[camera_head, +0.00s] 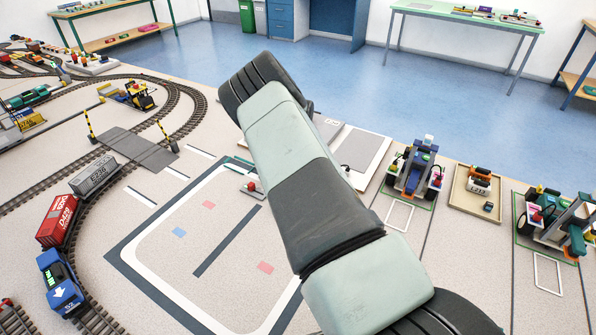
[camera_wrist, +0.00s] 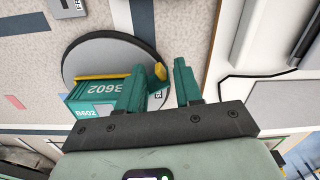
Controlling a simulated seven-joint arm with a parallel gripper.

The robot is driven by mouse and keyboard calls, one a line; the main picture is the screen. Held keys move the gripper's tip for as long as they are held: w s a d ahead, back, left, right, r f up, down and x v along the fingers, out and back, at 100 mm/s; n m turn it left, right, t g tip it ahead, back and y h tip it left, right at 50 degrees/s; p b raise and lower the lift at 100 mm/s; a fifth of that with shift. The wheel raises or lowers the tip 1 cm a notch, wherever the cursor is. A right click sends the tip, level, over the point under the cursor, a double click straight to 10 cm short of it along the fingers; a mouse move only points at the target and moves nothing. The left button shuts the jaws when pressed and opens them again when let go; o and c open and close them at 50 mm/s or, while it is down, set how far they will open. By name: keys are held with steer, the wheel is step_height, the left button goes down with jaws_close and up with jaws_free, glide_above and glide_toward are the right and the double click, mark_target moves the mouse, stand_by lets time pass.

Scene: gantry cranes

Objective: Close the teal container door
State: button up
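The teal container (camera_wrist: 100,95) marked B602 shows in the wrist view, left of my gripper, on a grey disc with a dark rim (camera_wrist: 95,47). It has a yellow bar (camera_wrist: 110,76) along its far edge. In the head view my arm hides the container and the gripper.
A pale panel with a grey plate (camera_wrist: 285,105) is at the right. In the head view, train tracks and wagons (camera_head: 95,178) fill the left; small crane models (camera_head: 413,170) stand at the right.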

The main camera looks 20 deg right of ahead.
steer(key=shift+f, duration=0.1)
jaws_close()
